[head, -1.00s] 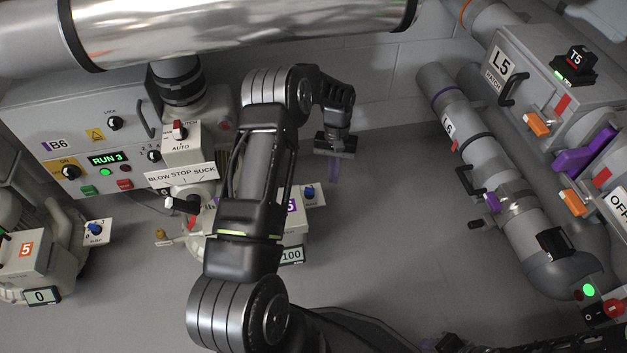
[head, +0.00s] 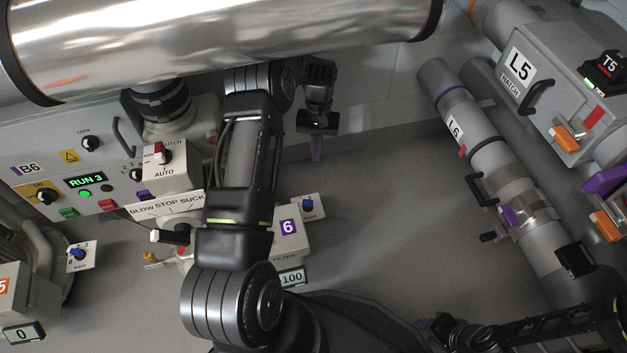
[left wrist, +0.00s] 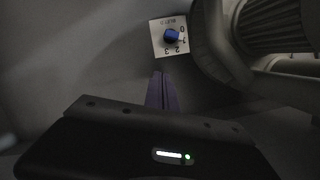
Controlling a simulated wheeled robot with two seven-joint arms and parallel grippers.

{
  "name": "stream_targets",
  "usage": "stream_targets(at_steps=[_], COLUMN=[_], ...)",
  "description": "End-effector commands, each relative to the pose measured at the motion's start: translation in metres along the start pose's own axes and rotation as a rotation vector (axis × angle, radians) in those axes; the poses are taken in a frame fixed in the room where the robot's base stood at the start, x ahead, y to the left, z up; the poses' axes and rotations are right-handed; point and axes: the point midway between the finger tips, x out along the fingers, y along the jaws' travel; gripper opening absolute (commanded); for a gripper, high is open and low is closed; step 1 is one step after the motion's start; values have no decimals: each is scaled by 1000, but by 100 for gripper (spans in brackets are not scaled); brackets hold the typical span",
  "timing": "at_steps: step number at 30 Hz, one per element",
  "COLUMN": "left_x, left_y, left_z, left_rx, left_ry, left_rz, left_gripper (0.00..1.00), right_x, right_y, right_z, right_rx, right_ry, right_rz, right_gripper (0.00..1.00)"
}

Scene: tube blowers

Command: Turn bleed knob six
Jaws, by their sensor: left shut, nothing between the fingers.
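Bleed knob six (head: 308,205) is a small blue knob on a white plate beside the box with the purple 6 label (head: 288,227). In the left wrist view the blue knob (left wrist: 171,35) sits on its numbered plate, beyond the fingertips; its exact setting is hard to read. My left gripper (head: 317,156) hangs behind the knob in the head view, with its purple fingers shut and empty. The fingers (left wrist: 162,76) point toward the plate in the left wrist view, apart from it. My right gripper (head: 440,328) is at the bottom edge, dark; its jaws are unclear.
The blow/stop/suck selector (head: 168,236) and B6 panel (head: 60,170) stand left of my left arm. Another blue bleed knob (head: 79,254) is by unit 5. A large metal pipe (head: 220,40) crosses above. Grey floor (head: 390,220) is clear toward the L6 tube (head: 490,150).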

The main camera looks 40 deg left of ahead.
Motion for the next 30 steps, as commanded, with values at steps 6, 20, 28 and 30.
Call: stream_targets(at_steps=[6,20,28,30], left_x=[18,108,109,109], left_y=[0,0,0,0], left_z=[0,0,32,36], left_rx=[0,0,1,1], left_ry=[-3,-4,0,0], left_rz=[0,0,0,0], left_gripper=[0,0,0,0], right_x=[8,40,44,44], right_y=[2,14,15,15], right_z=[0,-4,-5,-5], right_rx=[0,3,4,4], right_ry=[3,11,11,11], right_rz=[0,-5,-7,-7], right_gripper=[36,36,36,36])
